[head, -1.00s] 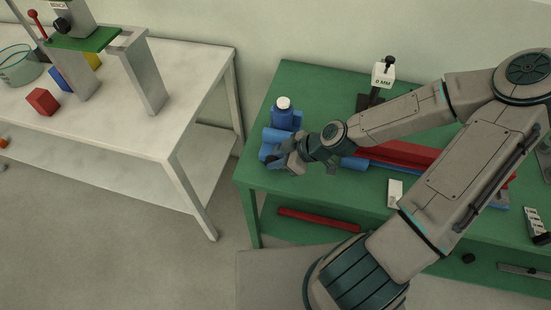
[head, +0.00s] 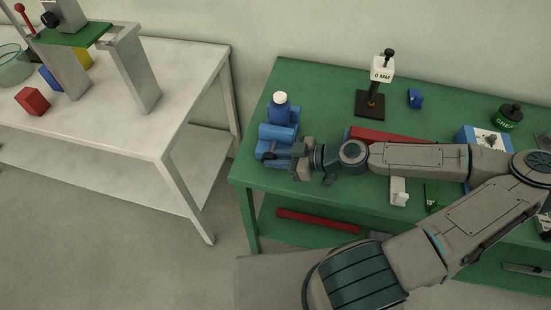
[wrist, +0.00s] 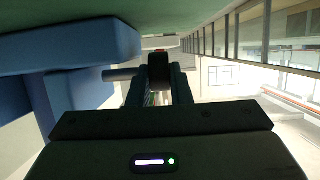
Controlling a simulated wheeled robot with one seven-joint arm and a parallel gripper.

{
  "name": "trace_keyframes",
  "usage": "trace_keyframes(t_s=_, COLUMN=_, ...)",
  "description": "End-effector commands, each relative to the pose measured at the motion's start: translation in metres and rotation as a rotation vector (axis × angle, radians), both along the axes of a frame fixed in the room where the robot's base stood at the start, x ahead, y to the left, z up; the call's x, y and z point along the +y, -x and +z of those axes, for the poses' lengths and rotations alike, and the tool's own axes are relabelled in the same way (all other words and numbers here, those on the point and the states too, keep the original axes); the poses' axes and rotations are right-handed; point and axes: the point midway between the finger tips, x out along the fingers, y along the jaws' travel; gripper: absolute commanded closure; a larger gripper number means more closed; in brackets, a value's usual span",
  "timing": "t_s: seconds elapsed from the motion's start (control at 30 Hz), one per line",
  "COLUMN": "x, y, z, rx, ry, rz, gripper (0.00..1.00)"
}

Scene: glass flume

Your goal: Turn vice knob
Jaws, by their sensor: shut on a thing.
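The blue vice (head: 279,132) stands at the left end of the green bench, and its blue body also fills the left of the wrist view (wrist: 70,45). The black knob (wrist: 159,66) sits between my two fingers in the wrist view, at the end of a short rod (wrist: 120,74) coming from the blue body. My gripper (head: 272,158) reaches in from the right, low beside the vice, and is shut on the knob. In the head view the fingers and knob are small and dark, so the knob's angle cannot be told.
A red bar (head: 375,136) lies just behind my forearm. A white table (head: 190,75) stands to the left across a gap.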

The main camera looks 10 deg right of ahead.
Motion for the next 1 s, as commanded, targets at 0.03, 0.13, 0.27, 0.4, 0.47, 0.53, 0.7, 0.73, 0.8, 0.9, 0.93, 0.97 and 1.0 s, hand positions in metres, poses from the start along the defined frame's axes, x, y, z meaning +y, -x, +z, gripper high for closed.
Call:
trace_keyframes(t_s=0.03, x=-0.001, y=-0.001, z=-0.001, rx=-0.001, ry=-0.001, rz=-0.002, gripper=1.0)
trace_keyframes(t_s=0.13, x=-0.001, y=-0.001, z=-0.001, rx=-0.001, ry=-0.002, rz=-0.002, gripper=1.0)
trace_keyframes(t_s=0.27, x=-0.001, y=-0.001, z=-0.001, rx=-0.001, ry=-0.002, rz=-0.001, gripper=1.0)
trace_keyframes(t_s=0.4, x=-0.001, y=0.0, z=-0.001, rx=-0.001, ry=-0.001, rz=-0.001, gripper=0.79)
trace_keyframes(t_s=0.47, x=-0.001, y=0.0, z=-0.001, rx=-0.001, ry=-0.001, rz=-0.001, gripper=0.73)
trace_keyframes(t_s=0.53, x=0.0, y=0.0, z=-0.001, rx=-0.001, ry=-0.002, rz=0.0, gripper=0.73)
trace_keyframes(t_s=0.7, x=0.0, y=0.0, z=-0.001, rx=0.0, ry=-0.002, rz=0.0, gripper=0.73)
trace_keyframes(t_s=0.73, x=-0.001, y=0.0, z=-0.001, rx=0.0, ry=-0.002, rz=0.0, gripper=0.73)
trace_keyframes(t_s=0.8, x=-0.003, y=0.001, z=0.0, rx=0.0, ry=-0.002, rz=-0.001, gripper=0.73)
trace_keyframes(t_s=0.9, x=-0.009, y=0.002, z=0.002, rx=-0.001, ry=-0.003, rz=-0.002, gripper=0.73)
trace_keyframes(t_s=0.93, x=-0.012, y=0.003, z=0.004, rx=-0.001, ry=-0.003, rz=-0.003, gripper=0.73)
trace_keyframes(t_s=0.97, x=-0.015, y=0.004, z=0.005, rx=-0.001, ry=-0.003, rz=-0.004, gripper=0.73)
trace_keyframes(t_s=1.0, x=-0.02, y=0.006, z=0.006, rx=-0.001, ry=-0.003, rz=-0.004, gripper=0.73)
